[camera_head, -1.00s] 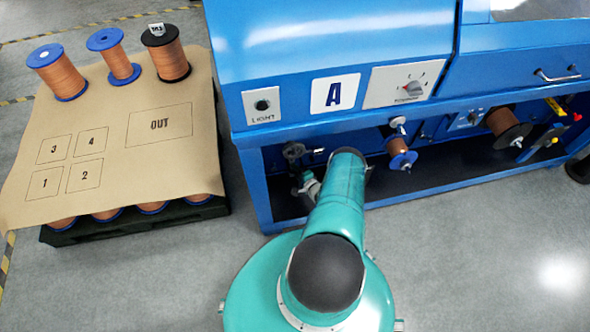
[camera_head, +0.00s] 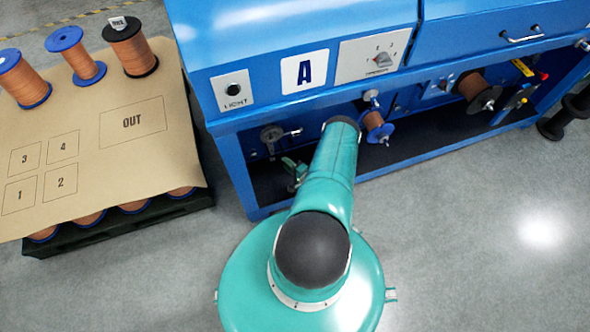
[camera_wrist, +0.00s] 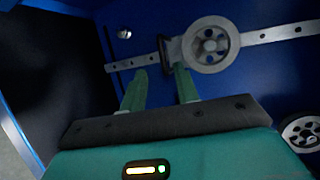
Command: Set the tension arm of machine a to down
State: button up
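I cannot tell for sure which part is the tension arm. My gripper (camera_wrist: 160,76) has its green fingers apart, just below the bar and left of the pulley; contact is unclear. My arm partly hides it in the head view.
A second wheel (camera_wrist: 302,132) is at the wrist view's lower right. Copper spools (camera_head: 375,126) and (camera_head: 474,87) hang right of my arm. The light switch (camera_head: 234,90) and dial (camera_head: 382,60) are above. A pallet with spools (camera_head: 132,122) stands left. Grey floor is open in front.

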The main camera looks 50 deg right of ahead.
jog(key=v, duration=0.4)
jog(key=shift+s, duration=0.35)
dwell(0.3)
